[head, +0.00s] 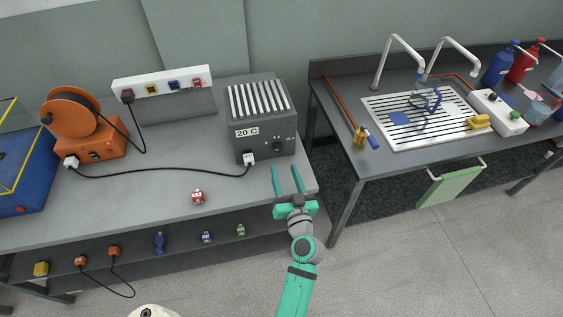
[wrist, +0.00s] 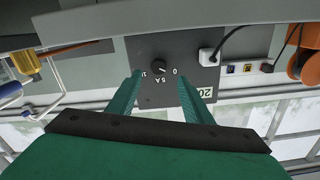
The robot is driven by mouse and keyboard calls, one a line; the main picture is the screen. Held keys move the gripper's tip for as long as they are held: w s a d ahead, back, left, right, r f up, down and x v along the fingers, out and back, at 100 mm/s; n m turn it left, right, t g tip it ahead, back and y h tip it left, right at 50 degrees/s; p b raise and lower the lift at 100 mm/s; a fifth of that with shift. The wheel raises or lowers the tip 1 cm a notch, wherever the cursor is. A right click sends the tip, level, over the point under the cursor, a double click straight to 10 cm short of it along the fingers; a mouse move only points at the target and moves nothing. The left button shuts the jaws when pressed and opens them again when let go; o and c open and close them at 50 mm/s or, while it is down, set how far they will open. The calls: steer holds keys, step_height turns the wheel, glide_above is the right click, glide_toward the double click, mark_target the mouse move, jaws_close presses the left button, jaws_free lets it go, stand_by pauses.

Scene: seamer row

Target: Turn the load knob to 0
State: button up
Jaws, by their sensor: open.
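The dark grey load box (head: 262,120) with pale ribs on top and a "20 C" label stands on the bench. Its round black knob (head: 278,146) is on the front face, right of a plugged-in white plug (head: 249,158). In the inverted wrist view, the knob (wrist: 158,67) has "0" on one side and "5 A" and another partly hidden mark on the other. I cannot tell surely where its pointer is. My gripper (head: 284,168) is open and empty in front of the box. Its fingers (wrist: 160,76) flank the knob in the wrist view, apart from it.
A black cable runs left from the plug to an orange reel (head: 95,140). A red plug-like piece (head: 198,196) lies near the bench's front edge. A power strip (head: 163,85) is behind. To the right stands a sink bench (head: 350,160), across a gap.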

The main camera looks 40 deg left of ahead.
steer(key=shift+v, duration=1.4)
steer(key=shift+s, duration=0.1)
